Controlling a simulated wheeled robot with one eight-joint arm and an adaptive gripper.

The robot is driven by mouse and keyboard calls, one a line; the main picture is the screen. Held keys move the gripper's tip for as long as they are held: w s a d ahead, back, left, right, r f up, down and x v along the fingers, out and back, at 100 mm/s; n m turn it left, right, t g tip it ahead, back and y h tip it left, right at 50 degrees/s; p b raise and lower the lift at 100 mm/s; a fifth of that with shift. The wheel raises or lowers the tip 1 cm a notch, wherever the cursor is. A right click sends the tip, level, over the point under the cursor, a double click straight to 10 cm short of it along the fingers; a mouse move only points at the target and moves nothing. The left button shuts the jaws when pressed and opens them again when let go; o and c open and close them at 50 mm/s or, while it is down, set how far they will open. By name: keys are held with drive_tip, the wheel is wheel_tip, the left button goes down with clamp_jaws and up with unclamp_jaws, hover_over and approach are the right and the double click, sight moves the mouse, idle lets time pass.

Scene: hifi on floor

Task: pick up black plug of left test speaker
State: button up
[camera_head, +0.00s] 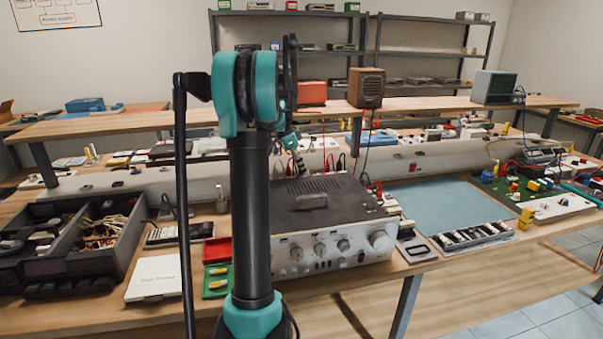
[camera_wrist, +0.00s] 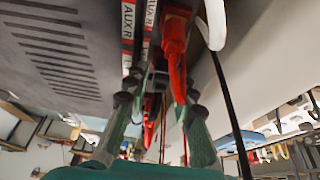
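In the head view my gripper (camera_head: 297,163) is low behind the amplifier (camera_head: 325,210), partly hidden by my own arm. In the wrist view my gripper (camera_wrist: 160,88) points at a panel with red "AUX R" labels (camera_wrist: 128,25). Its two fingers stand on either side of a narrow space with dark parts and thin cables. A red plug (camera_wrist: 175,60) is close to the right finger, and another red plug (camera_wrist: 149,132) shows between the fingers. I cannot make out the black plug for sure, or whether anything is gripped. An orange-red box (camera_head: 312,93) stands on the shelf above.
A brown speaker (camera_head: 366,88) stands on the raised shelf with a cable hanging down. A black cable (camera_wrist: 232,100) runs along the right side in the wrist view. A black parts bin (camera_head: 75,235) is at left on the bench. A blue-green mat (camera_head: 430,203) lies right of the amplifier.

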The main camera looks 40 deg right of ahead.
clamp_jaws()
drive_tip(key=shift+r, duration=0.1)
wheel_tip(320, 180, up, 19)
drive_tip(key=shift+w+a+f+x, duration=0.15)
drive_tip(key=shift+a+x, duration=0.1)
drive_tip(key=shift+x, duration=2.7)
drive_tip(key=shift+w+a+f+x, duration=0.15)
drive_tip(key=shift+a+x, duration=0.15)
drive_tip(key=shift+x, duration=2.65)
drive_tip(key=shift+w+a+f+x, duration=0.15)
drive_tip(key=shift+a+x, duration=0.1)
drive_tip(key=shift+x, duration=2.7)
